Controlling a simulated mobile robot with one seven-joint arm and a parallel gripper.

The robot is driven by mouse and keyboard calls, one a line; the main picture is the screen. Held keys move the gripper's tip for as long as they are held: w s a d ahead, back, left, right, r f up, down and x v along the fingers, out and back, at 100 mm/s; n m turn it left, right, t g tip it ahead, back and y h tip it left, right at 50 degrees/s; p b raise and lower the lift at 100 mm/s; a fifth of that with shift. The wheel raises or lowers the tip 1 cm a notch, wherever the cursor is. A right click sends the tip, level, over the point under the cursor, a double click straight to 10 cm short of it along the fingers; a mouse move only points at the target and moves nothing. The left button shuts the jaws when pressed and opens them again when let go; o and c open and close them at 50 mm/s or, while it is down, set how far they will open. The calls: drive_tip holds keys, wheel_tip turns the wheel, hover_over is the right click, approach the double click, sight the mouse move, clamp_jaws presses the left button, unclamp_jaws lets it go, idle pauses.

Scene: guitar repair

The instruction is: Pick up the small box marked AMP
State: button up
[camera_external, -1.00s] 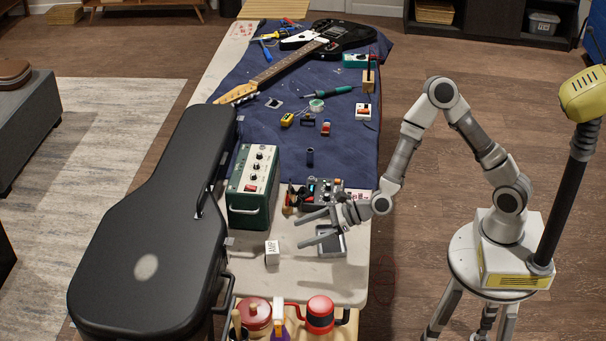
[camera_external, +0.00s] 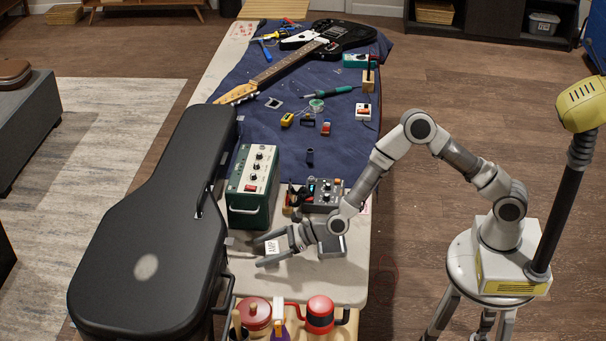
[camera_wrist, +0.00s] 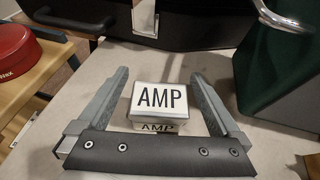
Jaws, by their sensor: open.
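The small white box marked AMP (camera_external: 271,247) stands on the bare pale end of the table. In the wrist view the AMP box (camera_wrist: 158,101) sits between my two fingers, with the lettering on its top and near side. My gripper (camera_external: 263,252) is open around the box, low over the table, reaching in from the right. In the wrist view a gap shows between the box and each finger of my gripper (camera_wrist: 160,88). Part of the box is hidden by a finger in the external view.
A green amplifier (camera_external: 252,187) stands just behind the box. A black guitar case (camera_external: 150,230) lies to the left. A control unit (camera_external: 322,195) and a grey tray (camera_external: 333,246) are to the right.

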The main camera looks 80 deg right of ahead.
drive_tip(key=shift+w+a+f, duration=0.15)
drive_tip(key=shift+w+f, duration=0.1)
drive_tip(key=shift+w, duration=0.35)
drive_tip(key=shift+c, duration=0.2)
drive_tip(key=shift+r, duration=0.1)
drive_tip(key=c, duration=1.4)
